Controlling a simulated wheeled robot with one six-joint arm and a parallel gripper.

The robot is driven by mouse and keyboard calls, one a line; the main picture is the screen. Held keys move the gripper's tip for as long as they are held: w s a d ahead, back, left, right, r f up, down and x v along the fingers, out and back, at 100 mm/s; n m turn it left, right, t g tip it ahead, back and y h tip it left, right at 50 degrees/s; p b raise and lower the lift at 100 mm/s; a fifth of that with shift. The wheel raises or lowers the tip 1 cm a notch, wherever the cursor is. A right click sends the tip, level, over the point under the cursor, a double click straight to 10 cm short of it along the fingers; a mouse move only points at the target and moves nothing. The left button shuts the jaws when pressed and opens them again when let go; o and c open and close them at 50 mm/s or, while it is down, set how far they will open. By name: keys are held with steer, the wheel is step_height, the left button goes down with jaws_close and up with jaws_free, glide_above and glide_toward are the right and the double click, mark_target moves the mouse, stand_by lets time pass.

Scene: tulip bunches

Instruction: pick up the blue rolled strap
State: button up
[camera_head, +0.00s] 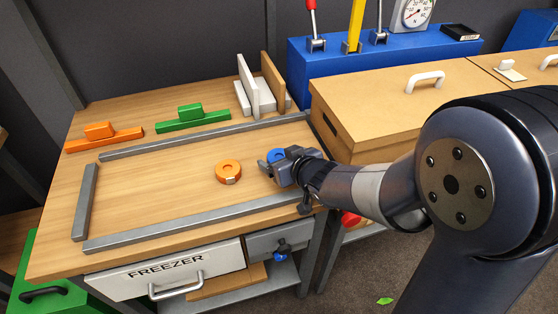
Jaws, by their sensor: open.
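The blue rolled strap (275,155) lies on the wooden bench top (165,190), inside the grey rail frame. My gripper (268,168) is open, with its fingers right at the near side of the blue strap. The gripper hides part of the strap, and I cannot tell whether the fingers touch it or stand around it. An orange rolled strap (228,171) lies just left of my gripper, apart from it.
Grey rails (190,222) border the work area. Orange (100,137) and green (192,118) handled blocks stand behind the back rail. An upright white and wooden holder (262,90) stands at the back right. A lidded wooden box (375,100) stands to the right. The frame's left half is clear.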

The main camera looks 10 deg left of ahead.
steer(key=shift+w+a+f, duration=0.1)
steer(key=shift+c, duration=0.4)
steer(key=c, duration=1)
